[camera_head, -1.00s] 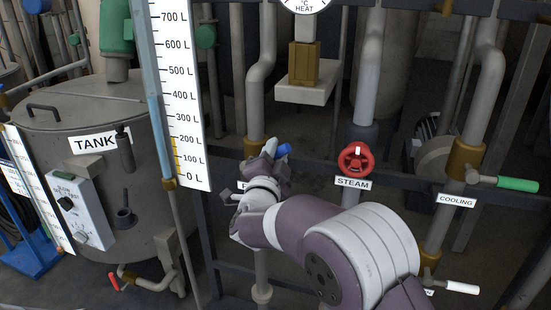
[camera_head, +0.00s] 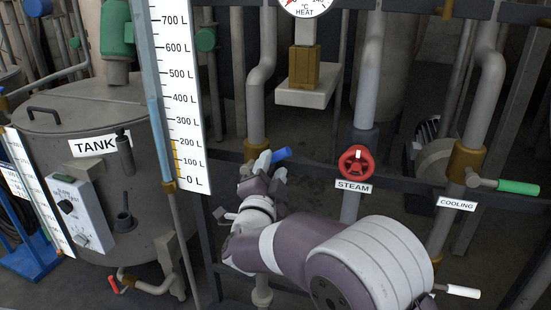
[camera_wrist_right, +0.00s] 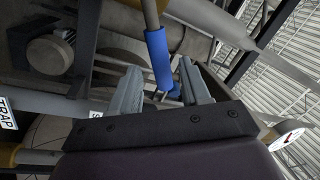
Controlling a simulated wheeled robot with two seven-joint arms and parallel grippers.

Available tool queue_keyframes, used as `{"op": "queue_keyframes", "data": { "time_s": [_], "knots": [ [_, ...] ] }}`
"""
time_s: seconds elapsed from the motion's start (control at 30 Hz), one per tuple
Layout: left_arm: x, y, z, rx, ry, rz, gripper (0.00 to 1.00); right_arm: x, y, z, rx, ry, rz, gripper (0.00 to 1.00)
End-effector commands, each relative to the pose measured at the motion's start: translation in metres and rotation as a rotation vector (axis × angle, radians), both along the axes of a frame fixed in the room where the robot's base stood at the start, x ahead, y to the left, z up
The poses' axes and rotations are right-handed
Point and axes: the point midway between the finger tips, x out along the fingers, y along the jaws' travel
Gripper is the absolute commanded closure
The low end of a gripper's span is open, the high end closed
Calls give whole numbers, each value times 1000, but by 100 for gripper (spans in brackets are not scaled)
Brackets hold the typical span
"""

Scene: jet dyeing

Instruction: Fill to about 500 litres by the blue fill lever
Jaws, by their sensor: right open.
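The blue fill lever (camera_head: 281,154) sticks out to the right from a pipe in the middle of the head view. It also shows in the right wrist view (camera_wrist_right: 160,60), near the gap between the fingertips. My right gripper (camera_head: 263,170) is open, just below and left of the lever's tip; its grey fingers (camera_wrist_right: 162,82) hold nothing. Whether they touch the lever cannot be told. The white litre scale (camera_head: 180,95) runs from 0 to 700 L and above beside a sight tube (camera_head: 157,125); its liquid level is unclear. My left gripper is out of view.
The grey tank (camera_head: 85,110) stands at left. A red steam wheel (camera_head: 357,161) and a green cooling lever (camera_head: 518,187) are to the right. A white lever (camera_head: 463,292) is at lower right. A dark horizontal rail crosses behind my right arm.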

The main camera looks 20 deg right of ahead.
Motion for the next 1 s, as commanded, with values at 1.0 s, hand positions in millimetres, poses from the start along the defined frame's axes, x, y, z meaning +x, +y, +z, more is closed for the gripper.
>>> {"op": "queue_keyframes", "data": {
  "time_s": [1.0],
  "knots": [
    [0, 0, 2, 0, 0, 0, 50, -75, 39, -14, 0, 0, 0, 53]
  ]
}}
